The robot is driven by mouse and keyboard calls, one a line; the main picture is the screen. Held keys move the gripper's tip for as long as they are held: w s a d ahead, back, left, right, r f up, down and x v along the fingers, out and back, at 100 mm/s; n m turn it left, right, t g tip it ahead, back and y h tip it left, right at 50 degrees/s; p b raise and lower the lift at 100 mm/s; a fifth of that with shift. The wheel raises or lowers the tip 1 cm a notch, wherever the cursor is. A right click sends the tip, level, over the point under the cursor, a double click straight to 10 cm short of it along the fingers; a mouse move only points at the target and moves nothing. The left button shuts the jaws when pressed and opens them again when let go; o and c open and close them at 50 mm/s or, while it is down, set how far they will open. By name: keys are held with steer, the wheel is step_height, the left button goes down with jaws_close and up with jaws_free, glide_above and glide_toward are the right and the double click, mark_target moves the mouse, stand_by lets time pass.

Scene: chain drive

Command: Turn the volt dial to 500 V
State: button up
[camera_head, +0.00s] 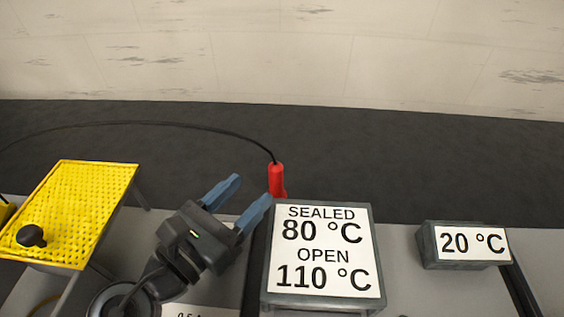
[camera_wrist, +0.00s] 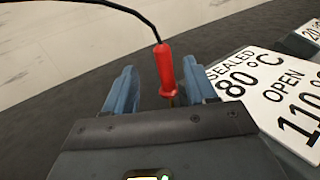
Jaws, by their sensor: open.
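No volt dial with readable markings shows in either view. My gripper (camera_head: 251,188) is open, with two blue fingers pointing up and to the right in the head view. A red probe handle (camera_head: 277,180) on a black cable stands just beyond the right finger there. In the wrist view, the red handle (camera_wrist: 166,68) appears between the open fingers of my gripper (camera_wrist: 158,78), and the fingers are not closed on it. I cannot tell how far it is from them. Its lower end is partly hidden behind my gripper.
A sign block (camera_head: 323,250) reading "SEALED 80 °C, OPEN 110 °C" stands close right of my gripper. A smaller "20 °C" block (camera_head: 466,243) is farther right. A yellow perforated stand (camera_head: 80,205) with a black knob-like piece (camera_head: 31,236) is at left. A partly cut-off label lies at the bottom.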

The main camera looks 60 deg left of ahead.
mark_target(271, 172)
steer(key=shift+p+x, duration=0.6)
steer(key=shift+x, duration=3.4)
steer(key=shift+d, duration=0.15)
steer(key=shift+c, duration=0.5)
jaws_close()
